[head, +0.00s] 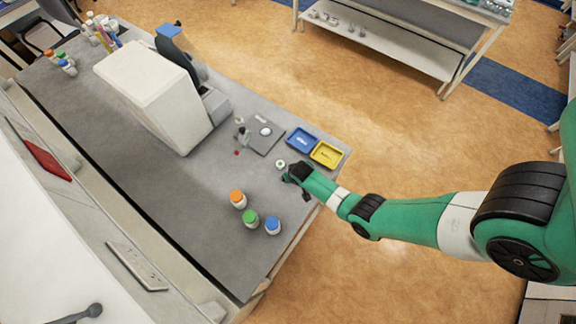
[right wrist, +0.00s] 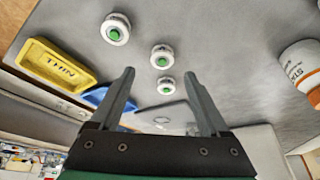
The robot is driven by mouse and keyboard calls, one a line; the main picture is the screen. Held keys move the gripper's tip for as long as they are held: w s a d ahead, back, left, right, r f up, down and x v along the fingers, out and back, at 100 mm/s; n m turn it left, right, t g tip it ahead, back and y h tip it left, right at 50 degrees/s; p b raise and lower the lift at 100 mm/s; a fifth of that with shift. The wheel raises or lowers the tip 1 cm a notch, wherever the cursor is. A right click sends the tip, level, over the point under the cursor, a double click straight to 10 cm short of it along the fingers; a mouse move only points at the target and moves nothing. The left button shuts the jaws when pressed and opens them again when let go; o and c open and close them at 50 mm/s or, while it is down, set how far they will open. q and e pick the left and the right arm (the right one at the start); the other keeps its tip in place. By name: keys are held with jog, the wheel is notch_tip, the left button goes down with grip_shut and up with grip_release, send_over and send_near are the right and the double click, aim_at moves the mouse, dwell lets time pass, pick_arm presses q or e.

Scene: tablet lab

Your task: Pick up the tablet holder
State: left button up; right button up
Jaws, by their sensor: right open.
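Several small round white pieces with green centres, which look like tablet holders, lie on the grey bench. In the right wrist view one is at the top (right wrist: 116,38), a second sits below it (right wrist: 162,48), and a third is nearest the gripper (right wrist: 165,90). In the head view one white-green holder (head: 280,164) shows just beside my right gripper (head: 287,179); the gripper and arm may hide the others. My left gripper is not in view.
A blue tray (head: 302,141) and a yellow tray (head: 326,154) stand by the bench edge. A dark plate with a white disc (head: 265,132) lies beside them. Bottles with orange (head: 238,200), green (head: 250,219) and blue (head: 272,225) caps stand nearer. A large white machine (head: 150,95) stands behind.

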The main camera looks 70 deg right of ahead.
jog(key=b+x, duration=0.4)
jog(key=x, duration=0.1)
jog(key=shift+s+a+f+b, duration=0.1)
jog(key=shift+a+b, duration=0.25)
jog(key=shift+a, duration=0.05)
jog(key=shift+d+f, duration=0.1)
jog(key=shift+d, duration=0.05)
grip_shut()
